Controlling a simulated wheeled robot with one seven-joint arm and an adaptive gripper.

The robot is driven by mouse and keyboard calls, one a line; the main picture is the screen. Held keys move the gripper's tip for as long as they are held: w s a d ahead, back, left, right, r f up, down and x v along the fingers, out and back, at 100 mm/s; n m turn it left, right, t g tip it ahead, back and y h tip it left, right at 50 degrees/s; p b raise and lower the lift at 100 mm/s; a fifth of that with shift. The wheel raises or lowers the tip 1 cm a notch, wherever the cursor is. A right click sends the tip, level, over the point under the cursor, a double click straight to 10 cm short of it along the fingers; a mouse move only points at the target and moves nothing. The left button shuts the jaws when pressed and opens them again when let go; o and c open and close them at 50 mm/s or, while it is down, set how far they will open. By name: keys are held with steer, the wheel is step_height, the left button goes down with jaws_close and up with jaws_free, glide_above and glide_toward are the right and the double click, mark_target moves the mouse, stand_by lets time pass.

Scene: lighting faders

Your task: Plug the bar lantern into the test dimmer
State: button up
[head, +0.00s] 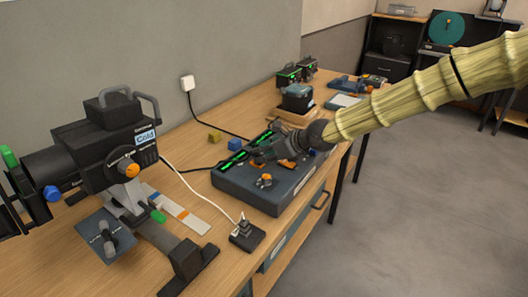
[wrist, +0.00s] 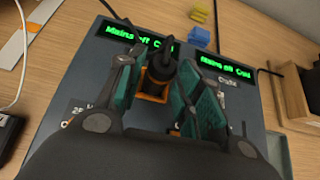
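The large black lantern (head: 105,150), with a "Cold" label, stands at the left of the bench. The dark dimmer box (head: 260,190) lies mid-bench, with two green displays and orange-framed sockets. My gripper (head: 272,152) is low over the box. In the wrist view its teal-padded fingers (wrist: 162,88) are spread either side of a black plug (wrist: 160,62), with gaps visible. The plug stands upright at an orange-framed socket (wrist: 152,92); how deep it sits is hidden. The left display (wrist: 138,36) reads roughly "Mains off Cold"; the right display (wrist: 222,68) is hard to read.
A small black socket box (head: 246,232) holds a plug with a white cable. A white wall outlet (head: 187,84) feeds a black cable. A blue block (wrist: 200,37) and a yellow block (head: 214,136) lie behind the dimmer. Other equipment stands farther along the bench.

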steer(key=o, duration=0.3)
